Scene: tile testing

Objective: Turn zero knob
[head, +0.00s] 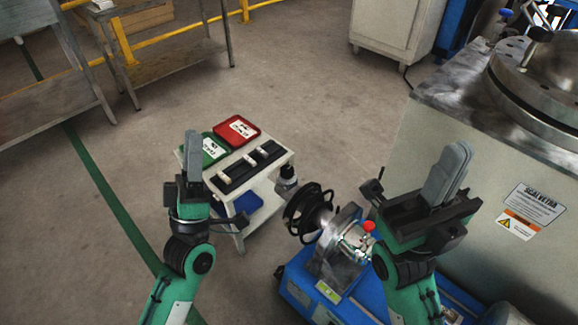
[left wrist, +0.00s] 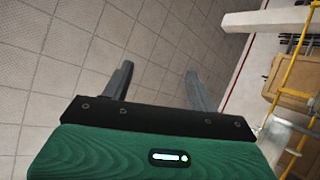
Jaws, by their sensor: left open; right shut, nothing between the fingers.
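A blue machine (head: 345,297) stands at the bottom centre of the head view, with a black handwheel (head: 306,212) and a small red knob (head: 368,226) on top. I cannot tell which part is the zero knob. My left gripper (head: 193,152) is raised left of the machine, apart from it. In the left wrist view it is open and empty (left wrist: 158,76) over floor tiles. My right gripper (head: 448,172) is shut and empty, up and to the right of the red knob. The right gripper and arm hide part of the machine.
A small white cart (head: 240,228) left of the machine carries a red tray (head: 237,130), a green tray (head: 207,151) and small blocks. A large grey machine (head: 470,170) with a metal top stands close on the right. Floor at the centre back is clear.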

